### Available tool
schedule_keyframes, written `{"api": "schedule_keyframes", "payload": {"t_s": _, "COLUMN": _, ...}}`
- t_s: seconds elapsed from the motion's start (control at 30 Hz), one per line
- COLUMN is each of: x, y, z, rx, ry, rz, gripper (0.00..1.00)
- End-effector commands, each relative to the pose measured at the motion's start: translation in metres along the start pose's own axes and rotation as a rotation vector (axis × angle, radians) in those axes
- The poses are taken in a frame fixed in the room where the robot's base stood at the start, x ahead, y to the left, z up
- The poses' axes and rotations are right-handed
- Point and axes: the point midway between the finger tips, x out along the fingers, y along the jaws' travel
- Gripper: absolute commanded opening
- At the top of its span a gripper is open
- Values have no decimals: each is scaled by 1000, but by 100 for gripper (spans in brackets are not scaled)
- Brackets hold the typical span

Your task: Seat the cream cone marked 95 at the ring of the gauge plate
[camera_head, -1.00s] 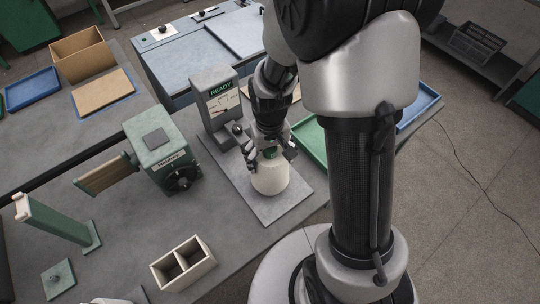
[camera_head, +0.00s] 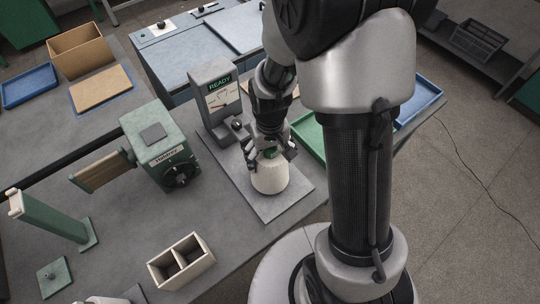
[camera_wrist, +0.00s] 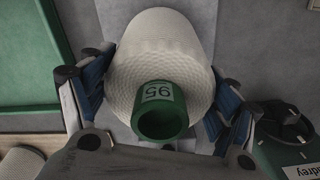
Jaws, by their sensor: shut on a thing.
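The cream cone (camera_head: 270,178) is over the grey gauge plate (camera_head: 285,205) in the head view; I cannot tell whether its base touches the plate. In the wrist view the cone (camera_wrist: 165,45) fills the middle, its green tube end (camera_wrist: 160,115) towards the camera, with a white label reading 95. My gripper (camera_head: 269,150) is shut on the cone from above. In the wrist view its blue-padded fingers (camera_wrist: 158,100) lie on both sides of the cone. The ring of the plate cannot be seen; the cone and gripper may cover it.
A grey gauge stand (camera_head: 215,92) with a READY display stands close behind the plate, left of my gripper. A green machine (camera_head: 155,145) is left of it. A two-part cream box (camera_head: 181,262) sits in front. A green tray (camera_head: 308,138) lies to the right behind the plate.

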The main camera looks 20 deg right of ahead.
Motion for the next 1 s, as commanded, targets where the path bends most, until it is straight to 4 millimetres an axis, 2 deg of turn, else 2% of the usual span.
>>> {"api": "schedule_keyframes", "payload": {"t_s": 0.4, "x": 3, "y": 0, "z": 0, "rx": 0, "ry": 1, "rz": 0, "gripper": 52}}
{"api": "schedule_keyframes", "payload": {"t_s": 0.43, "x": 3, "y": 0, "z": 0, "rx": 0, "ry": 1, "rz": 0, "gripper": 82}}
{"api": "schedule_keyframes", "payload": {"t_s": 0.7, "x": 4, "y": 0, "z": 0, "rx": 0, "ry": 0, "rz": 0, "gripper": 100}}
{"api": "schedule_keyframes", "payload": {"t_s": 1.0, "x": 4, "y": 0, "z": 0, "rx": 0, "ry": 0, "rz": 0, "gripper": 100}}
